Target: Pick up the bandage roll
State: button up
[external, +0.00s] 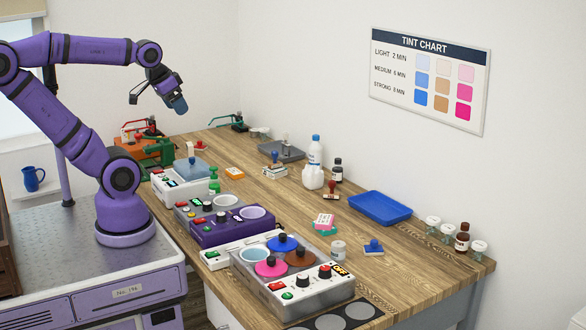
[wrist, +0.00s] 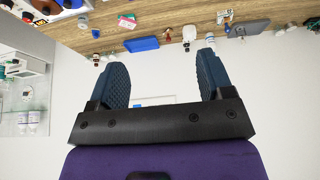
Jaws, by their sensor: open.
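A small whitish cylinder (external: 338,250) stands on the wooden table in the external view, right of the tint machine with coloured lids. It may be the bandage roll, but it is too small to be sure. A similar pale shape (wrist: 82,22) shows near the top of the wrist view. My gripper (external: 178,104) is raised in the air beyond the table's left side, well away from the cylinder. In the wrist view my gripper (wrist: 162,64) has its two dark blue fingers wide apart, with nothing between them.
A pink and teal block (external: 324,223) and a blue stamp (external: 373,248) lie near the cylinder. A blue tray (external: 380,207) is behind. Jars (external: 478,250) stand at the right edge. Machines (external: 232,225) line the table's front. A white bottle (external: 314,155) stands farther back.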

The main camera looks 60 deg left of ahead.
jog(key=w+d+g, duration=0.1)
jog(key=w+d, duration=0.4)
jog(key=w, duration=0.7)
jog(key=n+g, duration=0.2)
jog(key=g, duration=0.2)
send_over(338, 252)
jog(key=a, duration=0.1)
jog(key=f, duration=2.9)
jog(key=shift+w+a+f, duration=0.15)
jog(key=shift+w+f, duration=0.15)
jog(key=shift+f, duration=0.05)
notch_tip(338, 252, down, 6)
jog(key=shift+r, duration=0.25)
jog(key=shift+w+a+f, duration=0.1)
jog(key=shift+w+f, duration=0.1)
jog(key=shift+f, duration=1.15)
jog(key=shift+w+f, duration=0.15)
jog(key=shift+f, duration=1.2)
jog(key=c, duration=1)
